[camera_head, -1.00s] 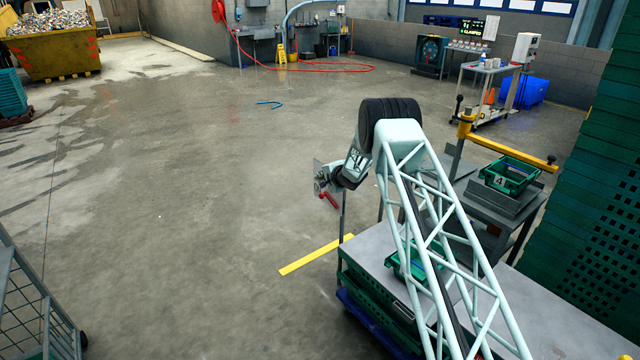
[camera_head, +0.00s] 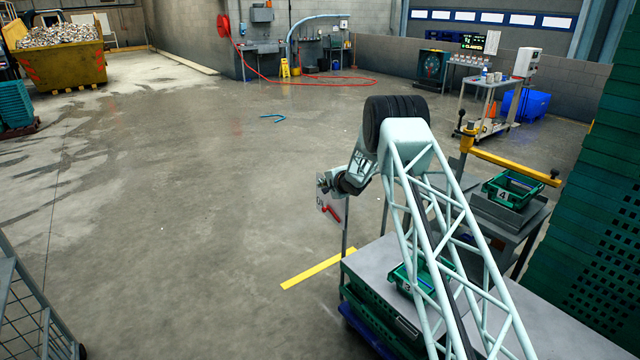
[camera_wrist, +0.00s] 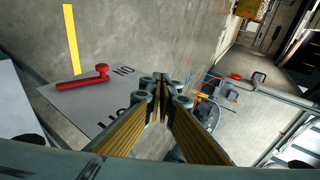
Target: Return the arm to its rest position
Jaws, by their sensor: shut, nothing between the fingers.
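My arm reaches up and bends over at the elbow, with its wrist left of the bench in the head view. My gripper (camera_wrist: 160,88) is shut and empty in the wrist view, its fingertips together. In the head view the fingers are too small to make out. A pale sign plate (camera_wrist: 103,108) with dark lettering and a red handle (camera_wrist: 82,77) lies to the left of the fingers in the wrist view. In the head view the plate hangs just below my wrist, with the red handle (camera_head: 331,212) on it; I cannot tell whether they touch.
A grey bench (camera_head: 375,262) holds a green crate marked 3 (camera_head: 403,285), partly behind my arm. A green crate marked 4 (camera_head: 512,188) stands on a grey stand beyond, near a yellow bar (camera_head: 515,167). Stacked green crates (camera_head: 605,200) wall off the right. The left floor is open.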

